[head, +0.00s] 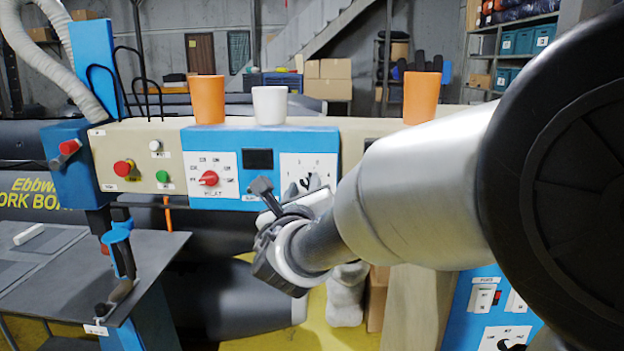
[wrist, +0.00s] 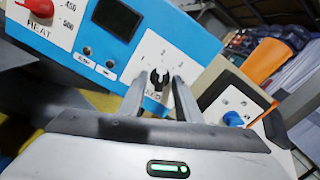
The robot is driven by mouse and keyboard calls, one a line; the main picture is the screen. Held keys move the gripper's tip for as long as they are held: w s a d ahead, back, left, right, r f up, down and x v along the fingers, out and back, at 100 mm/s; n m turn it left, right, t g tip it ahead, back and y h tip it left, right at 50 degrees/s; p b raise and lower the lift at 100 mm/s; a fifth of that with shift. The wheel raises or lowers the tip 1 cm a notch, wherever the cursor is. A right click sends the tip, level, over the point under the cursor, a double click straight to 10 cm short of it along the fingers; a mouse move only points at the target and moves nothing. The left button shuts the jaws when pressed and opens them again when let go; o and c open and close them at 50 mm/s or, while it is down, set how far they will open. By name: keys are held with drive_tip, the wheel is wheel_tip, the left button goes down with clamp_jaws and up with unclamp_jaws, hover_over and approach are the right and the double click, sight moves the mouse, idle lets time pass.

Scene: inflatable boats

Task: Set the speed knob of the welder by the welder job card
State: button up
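The welder's blue control panel (head: 228,136) carries a red heat knob (head: 208,178), a small dark display (head: 258,159) and a white dial plate (head: 309,163). The speed knob (wrist: 160,79) is black and sits on that plate; in the head view my arm and gripper partly cover it. My gripper (wrist: 159,86) is in front of the dial, its two fingers apart with the knob showing between their tips. I cannot tell whether they touch it. The knob's setting is unclear. I cannot make out a job card in either view.
Orange cups (head: 208,100) and a white cup (head: 269,105) stand on the beige housing's top. A red button (head: 123,168) and a green button (head: 162,176) are left of the panel. A grey table (head: 70,270) stands at lower left. A blue knob (wrist: 233,119) lies right of the dial.

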drive_tip(key=shift+w, duration=0.4)
drive_tip(key=shift+s, duration=0.1)
clamp_jaws()
